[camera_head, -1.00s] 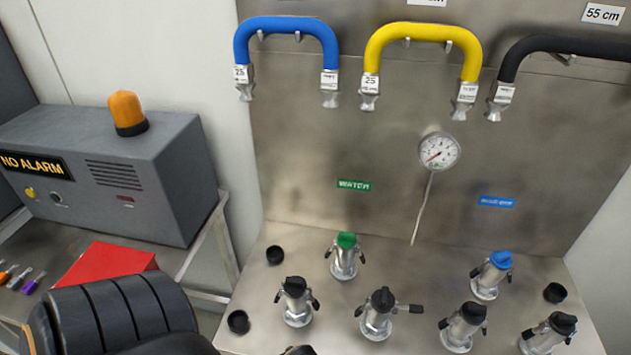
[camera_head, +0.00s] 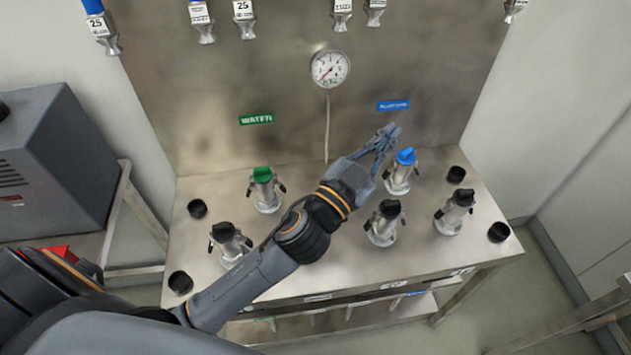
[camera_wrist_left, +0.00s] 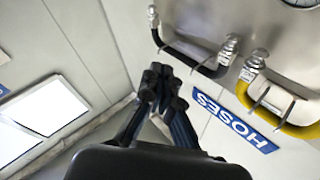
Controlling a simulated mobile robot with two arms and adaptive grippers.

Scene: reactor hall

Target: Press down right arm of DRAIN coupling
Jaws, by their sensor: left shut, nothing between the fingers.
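No label reading DRAIN can be made out. Three black-capped couplings show in the head view: one at the left (camera_head: 228,243), one right of my forearm (camera_head: 384,224) and one further right (camera_head: 453,213). A fourth, with its right arm sticking out sideways a second ago, is hidden behind my left arm. Behind stand a green-capped coupling (camera_head: 265,192) and a blue-capped coupling (camera_head: 400,175). My left gripper (camera_head: 388,134) is shut and empty, just up and left of the blue cap in the picture; contact cannot be told. Its fingers (camera_wrist_left: 160,85) show in the left wrist view. My right gripper is not in view.
A steel back panel carries a gauge (camera_head: 330,68), a WATER label (camera_head: 256,119) and hanging hose ends above. Loose black caps (camera_head: 180,282) sit on the steel bench (camera_head: 330,281). A grey alarm box (camera_head: 55,160) stands at the left. The wrist view shows a HOSES sign (camera_wrist_left: 234,122).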

